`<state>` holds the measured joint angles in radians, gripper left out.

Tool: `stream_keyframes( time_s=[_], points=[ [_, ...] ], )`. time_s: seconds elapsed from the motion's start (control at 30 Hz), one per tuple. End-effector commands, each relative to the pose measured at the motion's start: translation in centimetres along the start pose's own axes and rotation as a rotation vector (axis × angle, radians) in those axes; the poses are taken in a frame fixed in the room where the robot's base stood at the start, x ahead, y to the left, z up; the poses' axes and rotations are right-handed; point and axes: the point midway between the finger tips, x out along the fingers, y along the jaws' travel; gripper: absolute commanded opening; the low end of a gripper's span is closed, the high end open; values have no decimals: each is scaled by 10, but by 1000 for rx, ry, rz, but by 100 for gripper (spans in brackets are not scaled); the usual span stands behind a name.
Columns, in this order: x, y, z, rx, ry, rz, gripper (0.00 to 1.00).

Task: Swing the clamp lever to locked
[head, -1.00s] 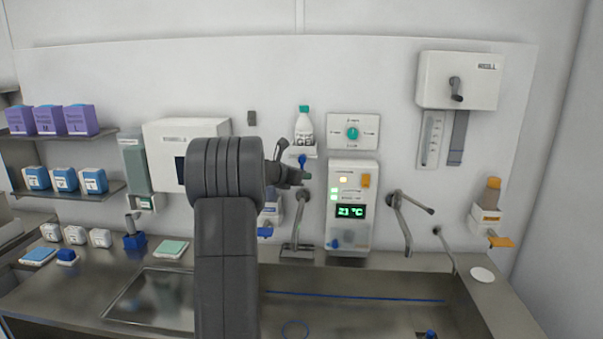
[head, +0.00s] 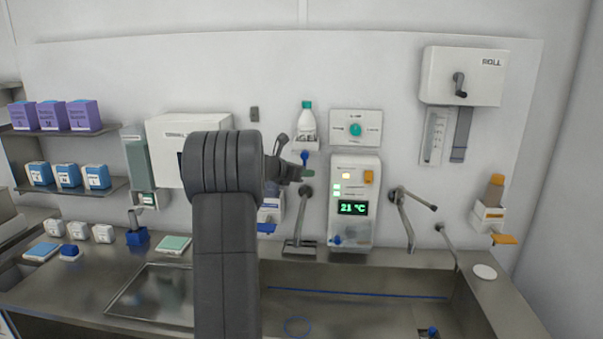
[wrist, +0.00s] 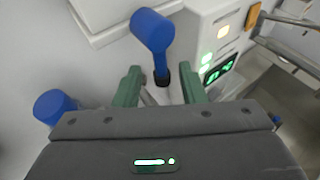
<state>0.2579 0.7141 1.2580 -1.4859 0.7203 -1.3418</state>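A blue-handled lever (wrist: 152,32) stands in the wrist view, with a thin stem running down to a dark collar. I take it to be the clamp lever, but no lock marking is readable. In the head view a small blue part (head: 304,158) shows just above my fingertips and looks like the same lever. My gripper (wrist: 161,86) has its two green fingers apart, one on each side of the collar and stem; I cannot see contact. In the head view my gripper (head: 304,174) is partly hidden behind my own arm.
A white control box (head: 354,205) with a lit display stands just right of the gripper. A white bottle (head: 307,122) is on a small shelf above it. A tap (head: 407,215) and a steel sink lie right and below. Another blue cylinder (wrist: 53,106) is at left in the wrist view.

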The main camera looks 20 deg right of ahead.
Motion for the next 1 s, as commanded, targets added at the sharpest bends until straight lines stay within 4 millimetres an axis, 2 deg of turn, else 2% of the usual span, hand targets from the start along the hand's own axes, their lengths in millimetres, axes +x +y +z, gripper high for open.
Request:
stream_keyframes(
  time_s=[0.3,0.5,0.7,1.0],
  points=[
    [-69,2,-2,1,-2,5,37],
    [-108,2,-1,0,-1,4,37],
    [-126,1,-1,0,-1,2,37],
    [-128,1,0,0,0,1,37]
  ],
)
